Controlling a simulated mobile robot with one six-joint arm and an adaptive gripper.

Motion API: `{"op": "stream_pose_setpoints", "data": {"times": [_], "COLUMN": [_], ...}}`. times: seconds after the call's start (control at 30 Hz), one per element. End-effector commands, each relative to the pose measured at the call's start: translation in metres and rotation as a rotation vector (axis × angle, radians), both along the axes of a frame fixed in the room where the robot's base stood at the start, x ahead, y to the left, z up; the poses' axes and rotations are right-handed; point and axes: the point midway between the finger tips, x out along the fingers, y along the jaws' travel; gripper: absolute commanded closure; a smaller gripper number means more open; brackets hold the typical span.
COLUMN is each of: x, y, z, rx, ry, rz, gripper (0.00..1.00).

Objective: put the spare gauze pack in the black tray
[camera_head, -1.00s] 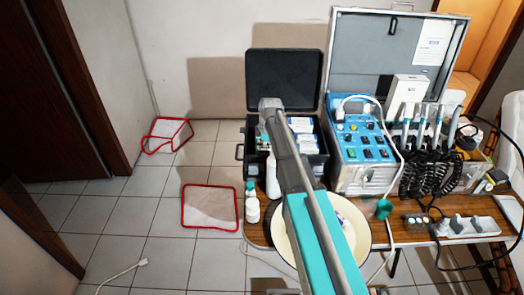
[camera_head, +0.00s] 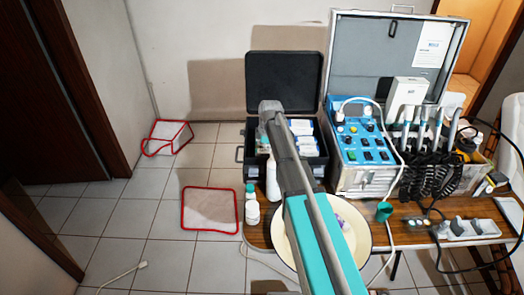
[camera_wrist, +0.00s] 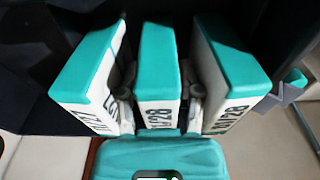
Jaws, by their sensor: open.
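In the wrist view, three white packs with teal ends and dark print stand side by side: a left pack (camera_wrist: 88,75), a middle pack (camera_wrist: 159,60) and a right pack (camera_wrist: 232,70). My gripper (camera_wrist: 159,98) is open, with one finger on each side of the middle pack, in the gaps between the packs. I cannot tell whether the fingers touch it. In the head view, white and blue packs (camera_head: 302,127) sit in an open black case (camera_head: 246,155), partly hidden by my arm. I cannot tell which pack is the spare gauze, nor pick out a separate black tray.
A blue control unit (camera_head: 362,147) in a grey case stands right of the black case. White bottles (camera_head: 252,210) stand at the table's left edge. A round cream basin (camera_head: 284,243) lies under my arm. A power strip (camera_head: 465,229) and cables lie at the right.

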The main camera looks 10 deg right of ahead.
Motion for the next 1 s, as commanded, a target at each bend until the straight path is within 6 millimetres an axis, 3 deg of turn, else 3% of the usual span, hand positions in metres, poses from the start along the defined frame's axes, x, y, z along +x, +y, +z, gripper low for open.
{"op": "stream_pose_setpoints", "data": {"times": [1.0], "x": [-0.002], "y": [-0.008], "z": [0.077], "rx": [0.000], "ry": [0.000], "rz": [0.001], "gripper": [0.53]}}
